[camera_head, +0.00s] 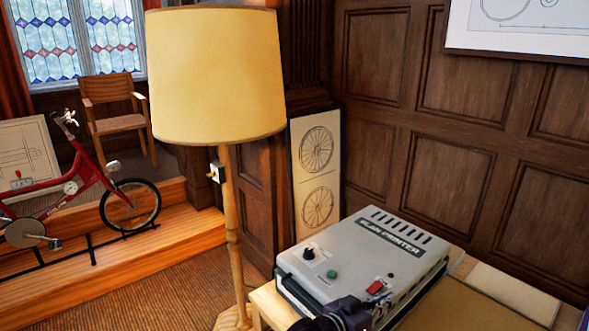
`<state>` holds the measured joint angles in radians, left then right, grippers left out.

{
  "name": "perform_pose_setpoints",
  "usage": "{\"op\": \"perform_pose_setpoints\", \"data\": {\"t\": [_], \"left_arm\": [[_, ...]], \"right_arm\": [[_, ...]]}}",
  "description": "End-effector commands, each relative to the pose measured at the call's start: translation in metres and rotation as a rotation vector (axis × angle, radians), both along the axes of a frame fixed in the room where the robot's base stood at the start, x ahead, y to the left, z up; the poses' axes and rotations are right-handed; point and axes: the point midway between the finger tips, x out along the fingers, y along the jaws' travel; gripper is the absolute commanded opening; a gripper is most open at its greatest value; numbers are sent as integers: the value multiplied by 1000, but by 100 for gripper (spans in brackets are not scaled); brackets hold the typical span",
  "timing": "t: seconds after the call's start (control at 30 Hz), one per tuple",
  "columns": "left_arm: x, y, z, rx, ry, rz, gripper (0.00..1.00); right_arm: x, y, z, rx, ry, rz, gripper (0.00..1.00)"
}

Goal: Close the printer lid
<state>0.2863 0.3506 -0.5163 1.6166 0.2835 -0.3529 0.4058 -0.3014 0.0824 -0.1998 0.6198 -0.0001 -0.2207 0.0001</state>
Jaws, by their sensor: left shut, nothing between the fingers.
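The plan printer (400,231) is a grey box with a dark label plate, several vent slots, a red switch, a green button and a black knob on its top. It stands on a wooden table (268,303) at the lower right. Its top looks flat or nearly flat, with a dark line along the near left edge; I cannot tell whether the lid is fully down. My left gripper (345,314) is dark and shut, empty, at the printer's near edge, and hides part of its front. Contact is unclear. My right gripper is not in view.
A floor lamp (215,76) with a yellow shade stands left of the printer. A pale board or pad (512,290) lies on the table to its right. A panelled wall (455,165) rises behind. A red bicycle (85,180) and wooden chair (113,122) are far left.

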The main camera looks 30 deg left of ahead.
Motion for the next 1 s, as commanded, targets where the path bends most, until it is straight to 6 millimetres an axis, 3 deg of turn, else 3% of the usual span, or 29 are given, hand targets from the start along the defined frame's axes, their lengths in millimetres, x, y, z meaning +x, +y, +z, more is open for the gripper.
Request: {"op": "perform_pose_setpoints", "data": {"t": [0.03,0.27,0.57,0.63,1.0], "left_arm": [[-5,-1,-17,8,33,-2,0],[-4,-1,-10,9,31,-2,0],[6,0,43,1,9,2,0],[-4,4,37,2,9,3,0],[-59,27,55,1,1,3,0]], "right_arm": [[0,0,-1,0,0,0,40],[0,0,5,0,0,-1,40],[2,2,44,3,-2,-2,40],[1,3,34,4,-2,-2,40],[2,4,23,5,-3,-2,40]]}}
